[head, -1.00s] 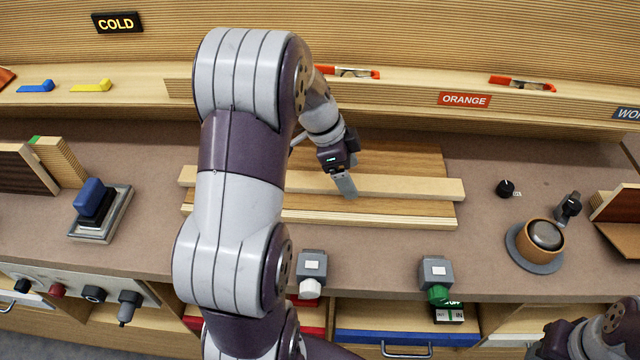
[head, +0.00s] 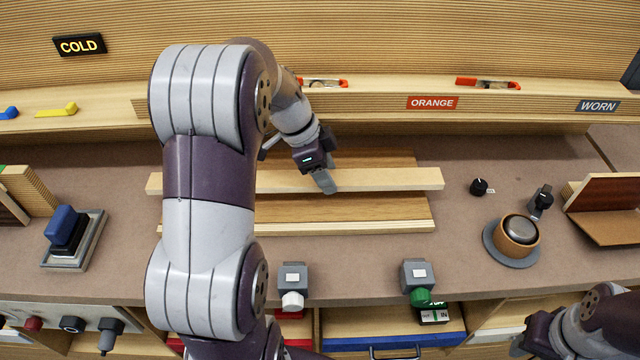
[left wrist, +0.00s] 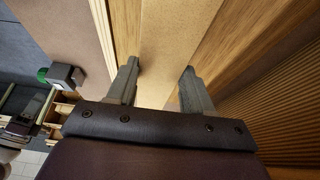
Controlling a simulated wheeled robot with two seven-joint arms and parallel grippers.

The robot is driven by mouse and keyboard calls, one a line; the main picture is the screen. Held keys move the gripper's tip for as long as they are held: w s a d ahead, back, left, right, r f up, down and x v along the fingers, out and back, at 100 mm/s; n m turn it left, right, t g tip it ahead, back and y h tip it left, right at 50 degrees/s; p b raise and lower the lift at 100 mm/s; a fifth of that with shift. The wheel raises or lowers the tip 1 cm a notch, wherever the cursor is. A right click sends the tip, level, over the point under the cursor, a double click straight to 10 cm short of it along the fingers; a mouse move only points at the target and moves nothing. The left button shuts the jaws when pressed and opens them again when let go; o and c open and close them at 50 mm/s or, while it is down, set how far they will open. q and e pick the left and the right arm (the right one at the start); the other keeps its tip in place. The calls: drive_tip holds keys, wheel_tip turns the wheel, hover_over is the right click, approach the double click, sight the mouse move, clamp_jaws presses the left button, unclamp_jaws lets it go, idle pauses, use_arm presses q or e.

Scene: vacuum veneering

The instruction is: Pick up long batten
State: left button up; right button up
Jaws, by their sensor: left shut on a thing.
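The long batten (head: 400,179) is a pale, straight wooden strip, running left to right above the brown veneered panel (head: 370,209) on the bench. It appears raised a little off the panel. My left gripper (head: 326,181) is shut on the batten near its middle, coming from above and behind. In the left wrist view, the two fingers (left wrist: 160,80) stand on either side of the pale batten (left wrist: 180,40). My arm hides part of the batten's left half. Of my right arm, only links show at the lower right; its fingers are not visible.
A grey clamp-like block with a white knob (head: 292,285) and one with a green knob (head: 417,282) sit at the bench's front edge. A round pot (head: 516,236) stands right. A blue-handled tool (head: 66,230) stands left. A ledge (head: 360,105) runs behind.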

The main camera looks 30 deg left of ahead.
use_arm(q)
wheel_tip(320, 180, up, 12)
drive_tip(key=p, duration=0.9)
